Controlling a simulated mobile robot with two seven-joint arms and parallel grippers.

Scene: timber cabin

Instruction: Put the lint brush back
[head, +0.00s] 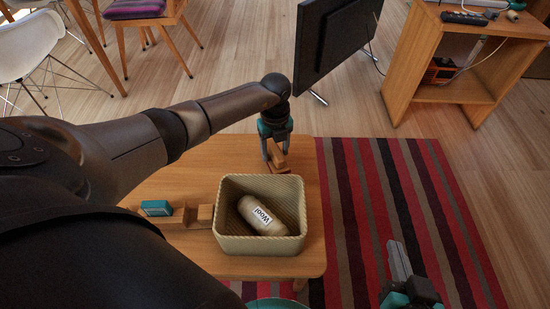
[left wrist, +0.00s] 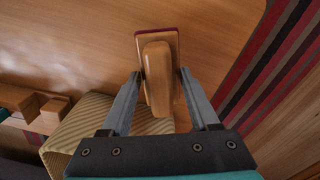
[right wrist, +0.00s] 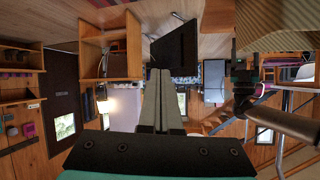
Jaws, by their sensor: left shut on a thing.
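The lint brush (head: 279,160) has a wooden handle and a flat head with a dark red edge. My left gripper (head: 276,146) is shut on its handle at the far right part of the table; whether the brush touches the tabletop I cannot tell. In the left wrist view the brush (left wrist: 158,80) lies between the two fingers, head pointing away. A wooden holder (head: 185,215) with notches stands on the table left of the basket, with a teal item (head: 156,208) in it. My right gripper (head: 400,262) is shut and empty, right of the table over the rug.
A woven basket (head: 262,244) holding a bottle marked "Wool" (head: 262,215) stands on the wooden table (head: 215,262), nearer than the brush. A striped rug (head: 375,190) lies at right. A black screen (head: 333,40) stands beyond the table. Bare tabletop shows left of the brush.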

